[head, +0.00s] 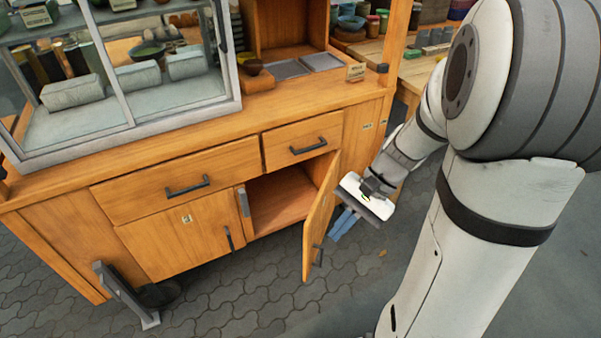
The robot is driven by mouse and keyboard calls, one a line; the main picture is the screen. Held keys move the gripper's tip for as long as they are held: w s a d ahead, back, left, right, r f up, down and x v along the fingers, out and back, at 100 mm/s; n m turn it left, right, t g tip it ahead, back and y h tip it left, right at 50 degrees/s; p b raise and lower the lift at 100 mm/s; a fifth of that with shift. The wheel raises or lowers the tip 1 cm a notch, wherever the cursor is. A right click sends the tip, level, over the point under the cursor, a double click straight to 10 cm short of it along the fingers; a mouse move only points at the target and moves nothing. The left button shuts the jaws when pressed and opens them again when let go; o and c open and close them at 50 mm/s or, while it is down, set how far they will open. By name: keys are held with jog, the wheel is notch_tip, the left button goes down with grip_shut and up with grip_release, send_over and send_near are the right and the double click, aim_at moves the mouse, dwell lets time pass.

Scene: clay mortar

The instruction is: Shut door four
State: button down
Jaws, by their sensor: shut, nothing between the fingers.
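A wooden cabinet door (320,222) stands open, swung out toward me from the lower cabinet, with a dark handle (318,256) on its outer face. I see no readable number on it, so I cannot tell from a label that it is door four. Behind it is an open, seemingly empty compartment (280,198). My gripper (340,226) is just right of the open door, on its outer side, fingers pointing down and left. It is shut and empty. I cannot tell whether it touches the door.
A closed door (160,245) is left of the opening, with drawers (180,175) above. A glass display case (130,80) stands on the counter. A grey bracket-like stand (122,292) is on the paving at lower left. The paving (240,310) before the open door looks clear.

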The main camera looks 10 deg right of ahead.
jog(key=w+d+f+m+t+y+b, duration=0.2)
jog(key=w+f+m+y+b, duration=0.15)
jog(key=f, duration=0.35)
jog(key=w+d+f+m+t+y+b, duration=0.25)
jog(key=f+m+y+b, duration=0.2)
jog(key=f, duration=0.35)
jog(key=m+t+b, duration=0.5)
jog(key=m+t, duration=0.2)
jog(key=m, duration=0.1)
send_near(310, 227)
jog(key=b+x, duration=0.3)
jog(key=x, duration=0.3)
jog(key=shift+w+a+b, duration=0.1)
jog(key=shift+a+b, duration=0.25)
jog(key=shift+b, duration=0.05)
